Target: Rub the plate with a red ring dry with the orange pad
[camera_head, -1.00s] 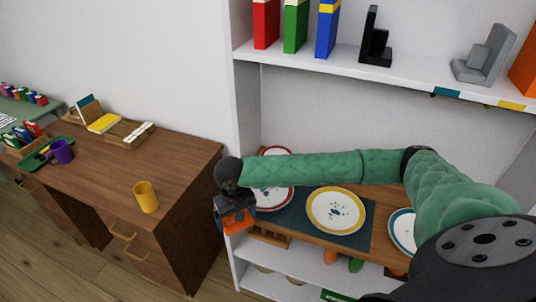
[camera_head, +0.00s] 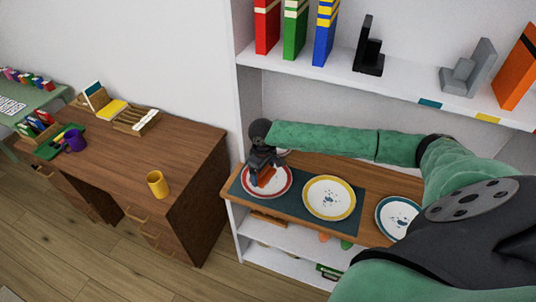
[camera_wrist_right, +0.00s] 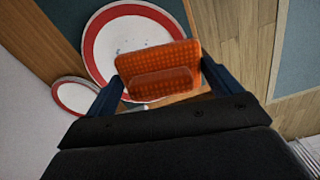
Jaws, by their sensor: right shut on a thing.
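The plate with a red ring (camera_head: 284,188) lies at the left end of a dark mat on the wooden shelf board. It also shows in the right wrist view (camera_wrist_right: 105,45), with a few small bluish specks on its white middle. My right gripper (camera_head: 264,172) is above this plate and hides part of it. It is shut on the orange pad (camera_wrist_right: 158,58), which is also partly visible in the head view (camera_head: 267,178). The pad overlaps the plate's near side in the wrist view; I cannot tell if they touch. My left gripper is not in view.
A yellow-ringed plate (camera_head: 329,198) and a blue-ringed plate (camera_head: 397,217) lie to the right. An upper shelf (camera_head: 340,76) with books and bookends runs above my arm. A smaller red-ringed round thing (camera_wrist_right: 75,95) shows in the wrist view. A desk (camera_head: 150,160) stands left.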

